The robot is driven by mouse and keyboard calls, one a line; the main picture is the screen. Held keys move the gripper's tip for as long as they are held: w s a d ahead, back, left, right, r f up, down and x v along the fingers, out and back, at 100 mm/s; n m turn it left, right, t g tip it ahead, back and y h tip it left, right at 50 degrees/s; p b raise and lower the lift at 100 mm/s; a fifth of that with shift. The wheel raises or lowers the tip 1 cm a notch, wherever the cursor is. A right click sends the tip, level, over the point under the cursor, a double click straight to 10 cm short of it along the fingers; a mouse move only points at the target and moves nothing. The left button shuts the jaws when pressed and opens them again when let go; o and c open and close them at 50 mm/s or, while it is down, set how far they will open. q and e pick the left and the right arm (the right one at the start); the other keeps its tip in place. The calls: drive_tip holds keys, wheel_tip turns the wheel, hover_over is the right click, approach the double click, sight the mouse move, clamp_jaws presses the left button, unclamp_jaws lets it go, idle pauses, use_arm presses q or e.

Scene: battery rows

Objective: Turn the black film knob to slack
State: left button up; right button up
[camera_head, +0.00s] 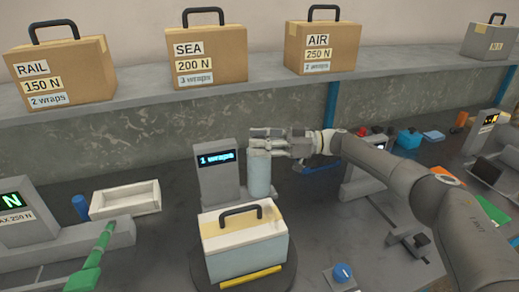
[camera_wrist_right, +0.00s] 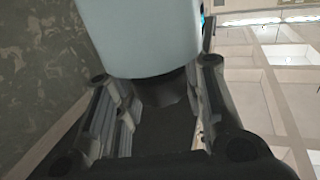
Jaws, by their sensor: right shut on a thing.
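The pale blue film roll (camera_head: 259,176) stands upright beside the grey post (camera_head: 219,182), whose display reads "1 wraps". My right gripper (camera_head: 266,143) reaches in from the right at the top of the roll. In the right wrist view, its two fingers lie either side of a dark knob (camera_wrist_right: 162,88) at the end of the film roll (camera_wrist_right: 140,35), shut on it. In the head view the fingers hide the knob, and I cannot read its setting. My left gripper is not in view.
A box with a black handle (camera_head: 247,254), partly covered in pale film, stands on the dark round turntable (camera_head: 212,284) in front of the roll. A blue knob (camera_head: 342,272) is at front right. Labelled cartons (camera_head: 211,57) line the back shelf. A white tray (camera_head: 126,199) lies left.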

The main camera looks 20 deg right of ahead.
idle(0.4)
drive_tip(key=o, duration=1)
drive_tip(key=shift+r, duration=0.1)
wheel_tip(320, 180, up, 10)
drive_tip(key=shift+f, duration=0.1)
